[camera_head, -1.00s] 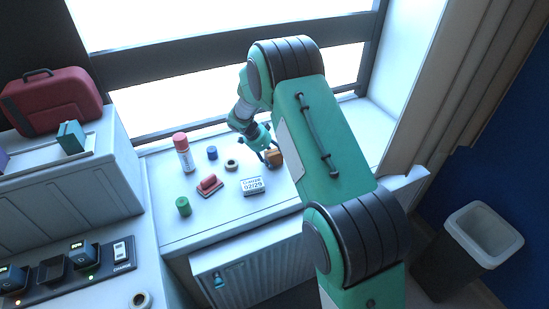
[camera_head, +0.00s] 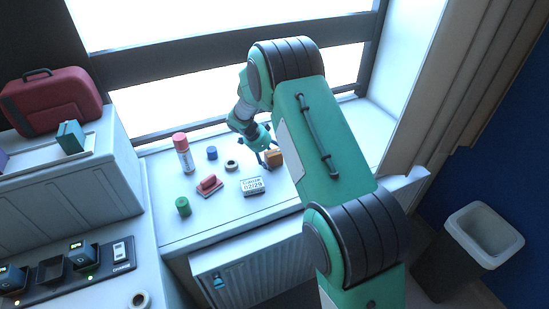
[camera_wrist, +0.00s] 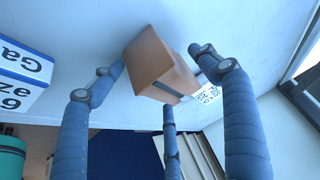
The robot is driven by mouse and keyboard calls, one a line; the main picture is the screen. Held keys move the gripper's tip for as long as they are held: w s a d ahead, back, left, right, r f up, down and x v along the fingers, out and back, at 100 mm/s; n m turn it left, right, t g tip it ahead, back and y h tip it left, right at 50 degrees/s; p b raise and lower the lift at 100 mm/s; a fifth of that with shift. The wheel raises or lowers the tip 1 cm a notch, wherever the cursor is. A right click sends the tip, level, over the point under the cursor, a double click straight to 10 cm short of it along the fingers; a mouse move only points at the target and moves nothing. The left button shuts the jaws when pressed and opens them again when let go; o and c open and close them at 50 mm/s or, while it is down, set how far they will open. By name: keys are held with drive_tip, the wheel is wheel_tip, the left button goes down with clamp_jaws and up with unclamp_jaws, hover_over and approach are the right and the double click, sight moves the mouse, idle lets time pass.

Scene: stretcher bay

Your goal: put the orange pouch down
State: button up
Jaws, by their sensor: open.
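The orange pouch (camera_head: 275,158) sits on the white counter below the window, right of the other small items and partly hidden by my arm. In the wrist view the pouch (camera_wrist: 158,62), a blocky orange-brown shape with a white printed label, appears against the white surface. My gripper (camera_head: 265,152) is at the pouch, with its fingers open around it. In the wrist view one finger is on the left, one on the right and one below, with the left and right tips close to its sides. I cannot tell whether any tip touches it.
On the counter stand a red-capped spray can (camera_head: 183,155), a blue cap (camera_head: 212,153), a tape roll (camera_head: 231,165), a red stamp (camera_head: 209,184), a green cylinder (camera_head: 183,206) and a date block (camera_head: 252,186). A gauze box (camera_wrist: 22,75) is left in the wrist view. A bin (camera_head: 470,250) stands right.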

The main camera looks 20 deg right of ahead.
drive_tip(key=shift+r, duration=0.1)
drive_tip(key=p+v, duration=0.1)
drive_tip(key=v, duration=1.1)
drive_tip(key=shift+p, duration=0.3)
drive_tip(key=shift+r, duration=0.1)
drive_tip(key=s+a+r+n+t+y, duration=0.15)
drive_tip(key=s+r+n, duration=0.25)
drive_tip(key=s+r, duration=0.7)
drive_tip(key=s+a+r+n+t+y, duration=0.1)
drive_tip(key=s+a+r+n+y, duration=0.2)
drive_tip(key=s+r, duration=0.85)
drive_tip(key=s+a+r+n+t, duration=0.1)
drive_tip(key=s+a+n, duration=0.1)
drive_tip(key=s, duration=0.6)
drive_tip(key=s+a+r+n+t+y, duration=0.1)
drive_tip(key=s+a+r+n, duration=0.1)
drive_tip(key=s+n, duration=0.3)
drive_tip(key=s+a+r+n+t, duration=0.1)
drive_tip(key=s+n, duration=0.3)
drive_tip(key=s, duration=0.7)
drive_tip(key=shift+s+a+r, duration=0.2)
drive_tip(key=shift+a+r, duration=0.4)
drive_tip(key=shift+a, duration=0.15)
